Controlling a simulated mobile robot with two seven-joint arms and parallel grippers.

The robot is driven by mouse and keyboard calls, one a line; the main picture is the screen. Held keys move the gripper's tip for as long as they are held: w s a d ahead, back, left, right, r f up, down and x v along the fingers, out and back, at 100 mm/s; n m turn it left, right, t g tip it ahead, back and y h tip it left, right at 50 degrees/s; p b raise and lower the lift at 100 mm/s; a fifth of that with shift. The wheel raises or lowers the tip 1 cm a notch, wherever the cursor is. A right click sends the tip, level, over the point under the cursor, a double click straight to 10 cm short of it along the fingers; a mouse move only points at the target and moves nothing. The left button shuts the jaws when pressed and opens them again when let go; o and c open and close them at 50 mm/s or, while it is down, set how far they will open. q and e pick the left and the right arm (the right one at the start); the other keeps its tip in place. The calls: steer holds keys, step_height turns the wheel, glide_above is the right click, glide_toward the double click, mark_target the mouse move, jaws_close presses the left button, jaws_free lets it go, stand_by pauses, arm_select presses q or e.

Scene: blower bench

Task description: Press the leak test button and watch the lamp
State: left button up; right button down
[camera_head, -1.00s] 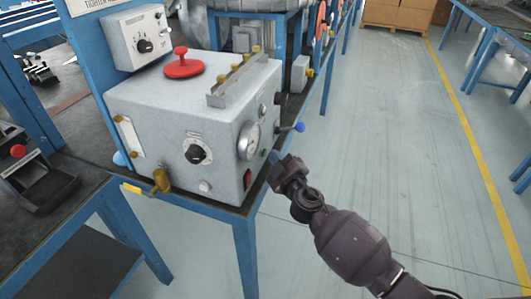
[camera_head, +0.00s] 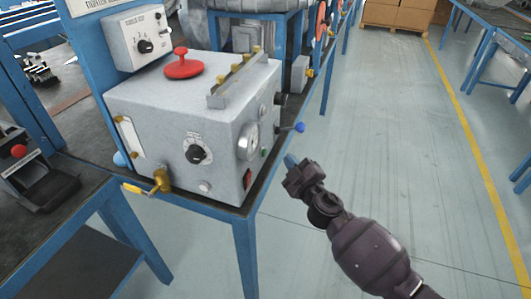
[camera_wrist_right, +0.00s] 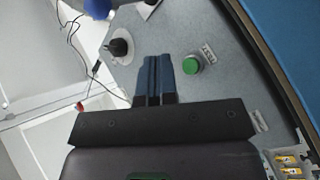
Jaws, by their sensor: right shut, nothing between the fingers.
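A grey test box (camera_head: 150,108) stands on the bench's end. A small green button (camera_head: 264,153) is on its right side, below a round gauge (camera_head: 249,141). The green button (camera_wrist_right: 192,65) also shows in the right wrist view, with a small label beside it that I cannot read. My right gripper (camera_head: 291,161) is just right of that side, apart from it. Its fingers (camera_wrist_right: 158,72) are shut and empty, pointing at the panel left of the button. I cannot tell which part is the lamp. My left gripper is not in view.
A blue-ended lever (camera_head: 299,127) sticks out near the button. A red rocker switch (camera_head: 247,180) is lower on the same side. A black knob (camera_wrist_right: 118,47) sits left of the fingers in the wrist view. The floor (camera_head: 400,150) to the right is clear.

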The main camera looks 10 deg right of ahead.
steer(key=shift+s+d, duration=0.5)
steer(key=shift+d, duration=0.2)
arm_select(q)
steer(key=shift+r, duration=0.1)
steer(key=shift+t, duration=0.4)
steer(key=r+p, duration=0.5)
steer(key=p, duration=0.1)
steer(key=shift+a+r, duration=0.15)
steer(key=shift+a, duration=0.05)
arm_select(e)
steer(key=s+d+f+m+g+h, duration=0.1)
steer(key=s+f+m+g, duration=0.1)
steer(key=s, duration=1)
steer(key=s+d+f+m+g+h, duration=0.1)
steer(key=s+d+f+m+g, duration=0.1)
steer(key=s, duration=1)
steer(key=s+d+f+m+g+h, duration=0.1)
steer(key=s+f+m, duration=0.4)
steer(key=s, duration=0.7)
steer(key=d+m+g, duration=0.1)
steer(key=g, duration=0.1)
steer(key=shift+s+d+f+m+g, duration=0.2)
steer(key=shift+d+f+m+g, duration=0.1)
steer(key=shift+f, duration=0.1)
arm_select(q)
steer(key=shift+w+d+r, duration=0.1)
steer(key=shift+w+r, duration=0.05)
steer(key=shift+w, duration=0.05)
arm_select(e)
steer(key=shift+a, duration=0.1)
